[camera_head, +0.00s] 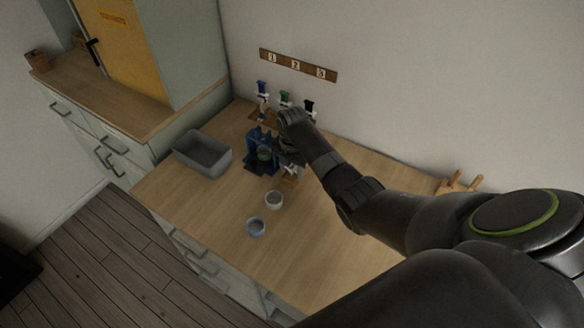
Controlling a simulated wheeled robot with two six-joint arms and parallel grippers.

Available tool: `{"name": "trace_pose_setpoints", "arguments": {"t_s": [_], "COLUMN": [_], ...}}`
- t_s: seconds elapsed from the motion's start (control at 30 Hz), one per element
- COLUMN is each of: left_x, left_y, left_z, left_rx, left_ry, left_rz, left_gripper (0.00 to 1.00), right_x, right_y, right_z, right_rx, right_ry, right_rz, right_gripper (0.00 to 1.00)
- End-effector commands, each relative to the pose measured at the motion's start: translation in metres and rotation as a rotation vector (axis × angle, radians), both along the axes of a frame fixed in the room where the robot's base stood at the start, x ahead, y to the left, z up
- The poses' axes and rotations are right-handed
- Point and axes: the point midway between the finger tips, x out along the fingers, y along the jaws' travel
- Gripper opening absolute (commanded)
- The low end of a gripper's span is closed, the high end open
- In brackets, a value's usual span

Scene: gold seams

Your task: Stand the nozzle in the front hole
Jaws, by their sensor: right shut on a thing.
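My right gripper (289,158) is over the back of the wooden table, just right of a dark blue stand (255,163) with a dark base. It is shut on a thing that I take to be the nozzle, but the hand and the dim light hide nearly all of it. I cannot tell its tilt. A small light-brown wooden piece (291,178) shows under the gripper. Its holes are too small to make out, so I cannot pick out the front one. My left gripper is not in view.
A grey bin (203,153) stands left on the table (215,205). Blue (262,87), green (285,97) and black (309,106) topped items stand behind, below a numbered board (298,65). The table's front left is clear.

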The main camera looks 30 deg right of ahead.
Motion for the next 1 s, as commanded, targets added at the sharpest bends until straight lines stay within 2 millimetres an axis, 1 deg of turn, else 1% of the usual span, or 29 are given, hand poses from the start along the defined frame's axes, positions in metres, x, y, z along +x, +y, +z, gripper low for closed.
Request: {"name": "trace_pose_setpoints", "arguments": {"t_s": [0.37,0.8,1.0], "left_x": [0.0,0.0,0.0], "left_y": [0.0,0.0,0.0], "left_z": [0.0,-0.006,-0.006], "left_rx": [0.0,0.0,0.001], "left_ry": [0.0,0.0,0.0], "left_rz": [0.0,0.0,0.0], "left_gripper": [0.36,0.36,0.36], "right_x": [0.0,0.0,0.0], "right_y": [0.0,0.0,0.0], "right_z": [-0.001,-0.011,-0.012], "right_rx": [0.0,0.0,0.0], "right_ry": [0.0,0.0,0.0], "right_rz": [0.0,0.0,0.0], "right_gripper": [0.3,0.3,0.3]}}
